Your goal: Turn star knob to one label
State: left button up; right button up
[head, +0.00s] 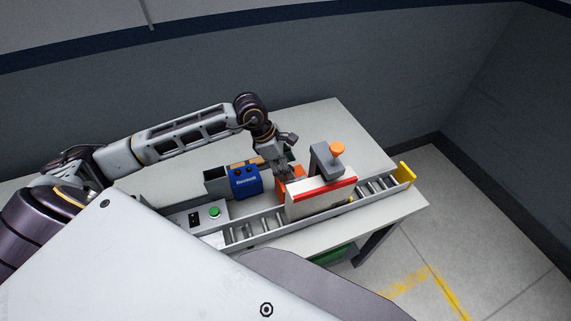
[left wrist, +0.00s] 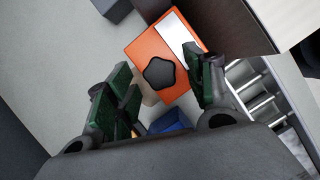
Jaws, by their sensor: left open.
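A black star knob (left wrist: 160,73) sits on top of an orange box (left wrist: 148,50) in the left wrist view. A white label (left wrist: 180,35) lies on the box's top beside the knob. My left gripper (left wrist: 160,88) is open, with its green-padded fingers on either side of the knob in the picture; contact with it cannot be told. In the head view my left gripper (head: 283,170) reaches down at the orange box (head: 290,186), which is partly hidden by the gripper and a white panel; the knob is hidden there. My right gripper is not in view.
A white panel with a red top edge (head: 320,201) stands over a roller conveyor (head: 250,230) in front of the box. A grey post with an orange cap (head: 336,148) rises beside it. A blue box (head: 245,181) and a green-button box (head: 208,213) stand left. The table's back right is clear.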

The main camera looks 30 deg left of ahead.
pick_arm(q)
jog(key=shift+f, duration=0.1)
jog(key=c, duration=1)
